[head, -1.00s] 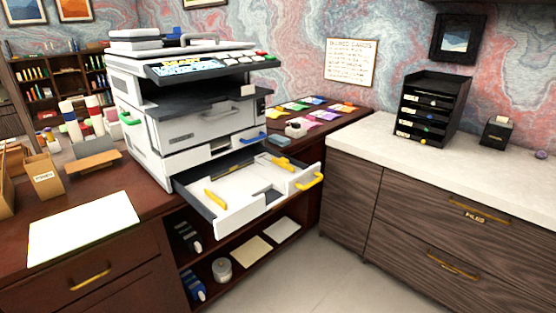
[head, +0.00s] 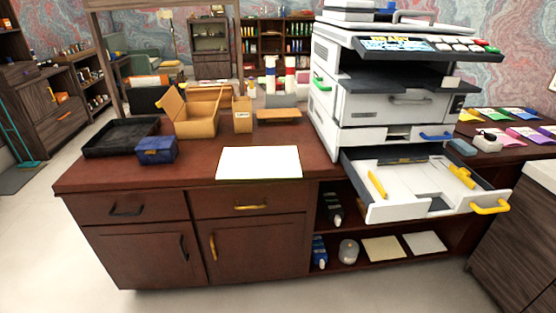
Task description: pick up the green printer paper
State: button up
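A sheet or thin stack of paper (head: 259,163) lies flat on the desk, left of the printer. It looks white, with a faint yellow-green edge at most; I cannot tell whether it is the green paper. Two more flat papers lie on the low shelf under the printer: a pale cream one (head: 383,249) and an off-white one (head: 424,243). No large, clearly green sheet shows. The printer (head: 395,105) stands on the desk with its lower paper tray (head: 388,211) pulled out; the tray looks empty. My gripper is not in view.
The wooden desk (head: 100,181) has a black tray (head: 122,137), a blue box (head: 156,150) and cardboard boxes (head: 197,113) on it. Small coloured packets (head: 493,115) lie to the printer's right. The open tray juts out past the desk's front. Floor in front is clear.

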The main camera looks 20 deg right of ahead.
aim_at(269, 162)
jog(key=i+l, duration=0.15)
jog(key=i, duration=0.3)
jog(key=i+l+u, duration=0.15)
jog(key=i, duration=0.25)
